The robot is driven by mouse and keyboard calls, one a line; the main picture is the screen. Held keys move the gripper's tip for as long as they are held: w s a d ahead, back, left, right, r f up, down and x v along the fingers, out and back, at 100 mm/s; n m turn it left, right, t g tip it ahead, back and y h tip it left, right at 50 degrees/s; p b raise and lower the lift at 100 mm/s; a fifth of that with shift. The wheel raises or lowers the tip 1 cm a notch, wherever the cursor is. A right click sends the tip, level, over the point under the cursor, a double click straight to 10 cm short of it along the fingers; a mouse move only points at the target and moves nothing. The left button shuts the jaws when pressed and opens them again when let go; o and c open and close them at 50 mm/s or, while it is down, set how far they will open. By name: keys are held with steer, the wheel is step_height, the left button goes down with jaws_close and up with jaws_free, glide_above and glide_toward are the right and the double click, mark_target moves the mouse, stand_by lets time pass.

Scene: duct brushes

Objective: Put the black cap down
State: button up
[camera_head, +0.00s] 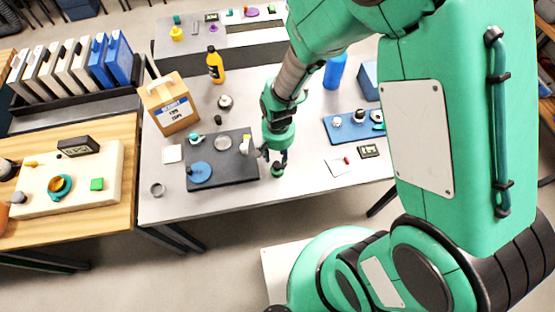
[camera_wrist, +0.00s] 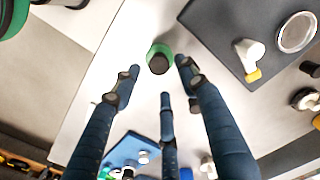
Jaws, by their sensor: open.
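A small black cap (camera_wrist: 158,64) shows in the wrist view against a round green piece (camera_wrist: 160,48) on the pale table. I cannot tell whether the cap rests on the green piece or is part of it. In the head view the green piece (camera_head: 278,170) stands near the front edge of the table, just right of the dark mat (camera_head: 236,178). My gripper (camera_head: 275,156) is right above it, pointing down. In the wrist view my gripper (camera_wrist: 160,76) has its three dark fingers spread, with the cap near the fingertips and nothing clamped.
The dark mat bears a blue disc (camera_head: 199,173), a pale disc (camera_head: 222,142) and a white-and-yellow piece (camera_head: 245,148). A cardboard box (camera_head: 171,106) and a yellow bottle (camera_head: 215,66) stand behind. A blue tray (camera_head: 347,135) lies right. Table is clear in front of the mat.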

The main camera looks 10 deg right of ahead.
step_height(320, 180, up, 8)
steer(key=p, duration=0.1)
steer(key=shift+d, duration=0.1)
stand_by(0.8)
step_height(320, 180, up, 20)
steer(key=t, duration=0.3)
glide_above(278, 162)
steer(key=s+d, duration=0.3)
steer(key=d, duration=0.3)
steer(key=s+d+r+n+t, duration=0.1)
steer(key=s+d+r, duration=0.1)
steer(key=s+r, duration=0.3)
steer(key=s+d+r+t, duration=0.1)
steer(key=s+d+r, duration=0.1)
steer(key=s+r, duration=0.3)
step_height(278, 162, up, 3)
steer(key=shift+s+d+r+n+t, duration=0.15)
steer(key=shift+s+d+n+t, duration=0.15)
steer(key=shift+d+n+t, duration=0.1)
step_height(278, 162, down, 3)
steer(key=b, duration=0.2)
steer(key=shift+b, duration=0.35)
